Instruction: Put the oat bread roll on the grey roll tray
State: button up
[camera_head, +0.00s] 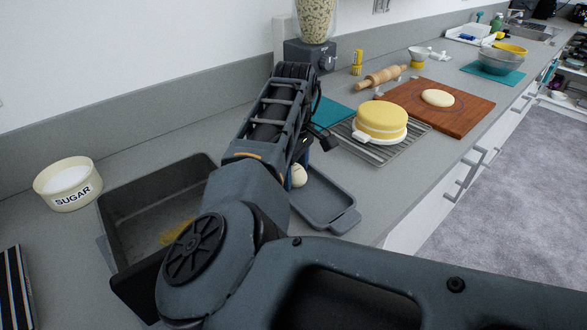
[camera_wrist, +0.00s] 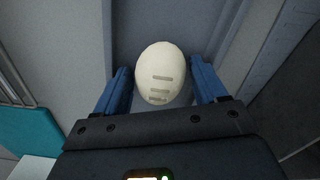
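The oat bread roll (camera_wrist: 158,72) is a cream oval with several darker marks on top. It also shows in the head view (camera_head: 298,176), partly hidden by my arm. It appears to rest on the left part of the grey roll tray (camera_head: 327,204), whose grey surface shows behind it in the wrist view (camera_wrist: 200,25). My gripper (camera_wrist: 160,78) is over the tray with its blue fingers apart. The roll lies between the fingers, with a visible gap on each side. In the head view my arm covers most of the gripper.
A deep dark pan (camera_head: 140,200) with something yellowish inside stands left of my arm. A sugar bowl (camera_head: 68,186) is farther left. A yellow cake (camera_head: 381,121) on a wire rack (camera_head: 412,128), a wooden board (camera_head: 462,112) and a blender (camera_head: 308,52) stand beyond the tray.

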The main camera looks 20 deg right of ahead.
aim_at(294, 166)
jog(key=shift+r, duration=0.1)
notch_tip(294, 166, up, 12)
jog(key=b, duration=0.1)
dwell(0.4)
